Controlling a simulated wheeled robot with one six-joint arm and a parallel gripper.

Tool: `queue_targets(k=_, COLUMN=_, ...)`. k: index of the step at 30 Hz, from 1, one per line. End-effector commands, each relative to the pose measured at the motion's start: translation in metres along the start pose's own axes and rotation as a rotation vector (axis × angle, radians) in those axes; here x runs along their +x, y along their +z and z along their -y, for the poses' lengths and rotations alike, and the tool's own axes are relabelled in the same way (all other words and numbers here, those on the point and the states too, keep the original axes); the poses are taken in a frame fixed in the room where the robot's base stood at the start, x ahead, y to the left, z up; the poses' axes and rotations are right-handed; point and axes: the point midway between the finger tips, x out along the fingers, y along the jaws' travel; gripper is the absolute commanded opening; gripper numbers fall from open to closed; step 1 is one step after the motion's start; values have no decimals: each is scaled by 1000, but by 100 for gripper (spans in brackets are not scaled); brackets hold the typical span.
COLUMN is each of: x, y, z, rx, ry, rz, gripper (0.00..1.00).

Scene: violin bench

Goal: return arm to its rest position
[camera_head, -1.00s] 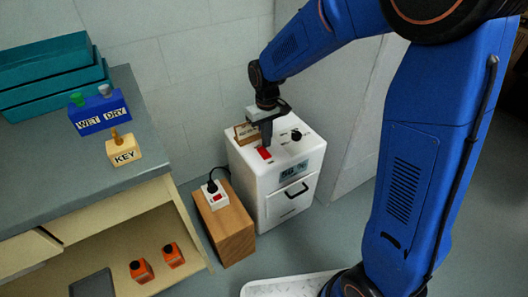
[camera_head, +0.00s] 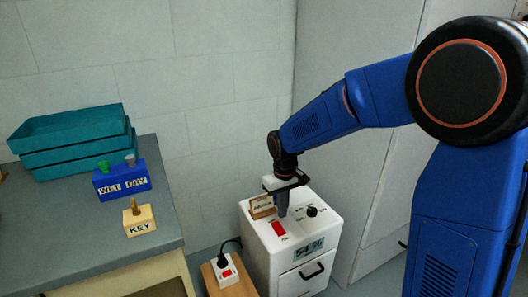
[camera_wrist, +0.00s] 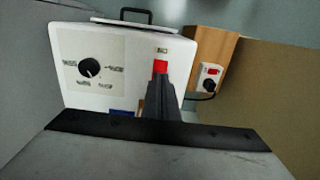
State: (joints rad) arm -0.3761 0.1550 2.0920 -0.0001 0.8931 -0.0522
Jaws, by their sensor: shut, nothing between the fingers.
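My gripper (camera_head: 282,211) is shut and empty, pointing down over the top of a white cabinet (camera_head: 262,262). In the wrist view its closed fingers (camera_wrist: 160,80) reach toward a red switch (camera_wrist: 160,66) marked ON. The same red switch (camera_head: 278,229) shows just below the fingertips in the head view. I cannot tell whether the fingers touch it. My arm comes in from the right, bent down to the cabinet.
The cabinet top carries a black knob (camera_head: 312,212) and a small labelled block (camera_head: 262,206). A socket (camera_head: 226,271) with a plug stands on a wooden block (camera_head: 240,289) at left. Further left, a bench (camera_head: 85,245) holds teal trays (camera_head: 75,155), a WET/DRY holder (camera_head: 121,180) and a KEY block (camera_head: 139,220).

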Motion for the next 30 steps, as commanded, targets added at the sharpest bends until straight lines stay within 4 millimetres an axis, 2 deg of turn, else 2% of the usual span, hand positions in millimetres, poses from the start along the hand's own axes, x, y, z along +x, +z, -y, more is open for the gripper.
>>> queue_targets(k=4, x=-17, y=15, z=-9, rx=21, ry=2, rz=-24, gripper=0)
queue_targets(k=8, x=-41, y=40, z=-23, rx=56, ry=5, rz=-59, gripper=0)
queue_targets(k=18, x=-92, y=120, z=-52, rx=153, ry=17, rz=-150, gripper=0)
queue_targets(k=30, x=-125, y=216, z=-68, rx=266, ry=41, rz=-260, gripper=0)
